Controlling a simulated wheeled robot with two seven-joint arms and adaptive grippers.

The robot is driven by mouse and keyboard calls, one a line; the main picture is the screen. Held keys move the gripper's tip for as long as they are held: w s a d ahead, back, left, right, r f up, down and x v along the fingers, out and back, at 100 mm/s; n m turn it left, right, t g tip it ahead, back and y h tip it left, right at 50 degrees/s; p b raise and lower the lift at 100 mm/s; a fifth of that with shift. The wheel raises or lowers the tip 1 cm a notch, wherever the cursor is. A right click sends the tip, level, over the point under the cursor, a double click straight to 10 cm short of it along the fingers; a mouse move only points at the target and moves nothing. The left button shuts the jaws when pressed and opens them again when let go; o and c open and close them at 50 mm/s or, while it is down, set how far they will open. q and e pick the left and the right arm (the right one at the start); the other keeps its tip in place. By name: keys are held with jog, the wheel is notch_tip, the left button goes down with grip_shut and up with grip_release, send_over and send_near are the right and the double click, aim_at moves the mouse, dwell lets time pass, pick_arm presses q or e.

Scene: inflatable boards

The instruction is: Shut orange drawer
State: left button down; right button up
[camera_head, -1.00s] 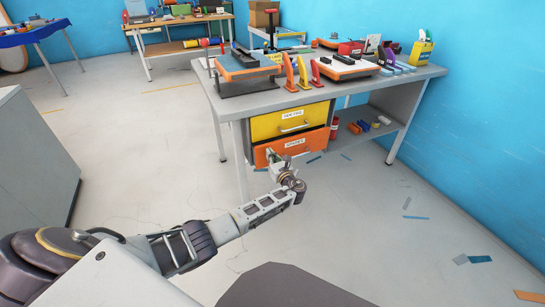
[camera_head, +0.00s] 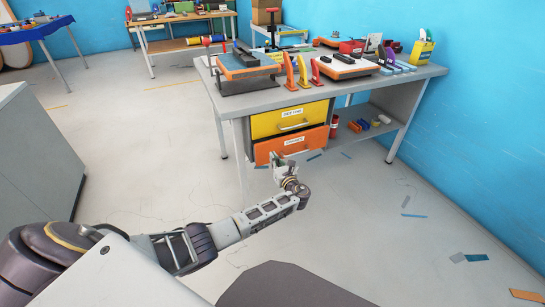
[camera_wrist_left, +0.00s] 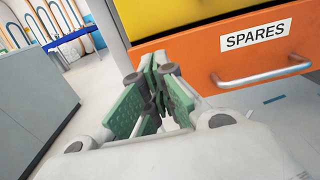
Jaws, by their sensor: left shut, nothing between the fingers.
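The orange drawer (camera_head: 313,142) is the lower drawer under the workbench, below a yellow drawer (camera_head: 271,126). In the left wrist view the orange drawer front (camera_wrist_left: 190,60) has a SPARES label and a silver bar handle (camera_wrist_left: 262,76). Its front stands slightly forward of the yellow drawer above. My left gripper (camera_head: 277,158) is just in front of the drawer's lower left part. In the left wrist view its green-padded fingers (camera_wrist_left: 155,76) are shut and empty, left of the handle. Contact with the drawer front cannot be told. My right gripper is not in view.
The grey workbench top (camera_head: 262,101) holds tools and trays. Its lower shelf (camera_head: 374,129) holds small rolls. A grey cabinet (camera_head: 35,150) stands at left. Flat scraps (camera_head: 475,258) lie on the floor at right. The floor between is mostly clear.

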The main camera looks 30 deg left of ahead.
pick_arm(q)
jog(key=p+v, duration=0.1)
jog(key=v, duration=0.6)
jog(key=shift+p, duration=0.35)
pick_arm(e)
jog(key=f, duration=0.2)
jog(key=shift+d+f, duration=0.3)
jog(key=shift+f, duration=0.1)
pick_arm(q)
jog(key=c, duration=2.2)
grip_release()
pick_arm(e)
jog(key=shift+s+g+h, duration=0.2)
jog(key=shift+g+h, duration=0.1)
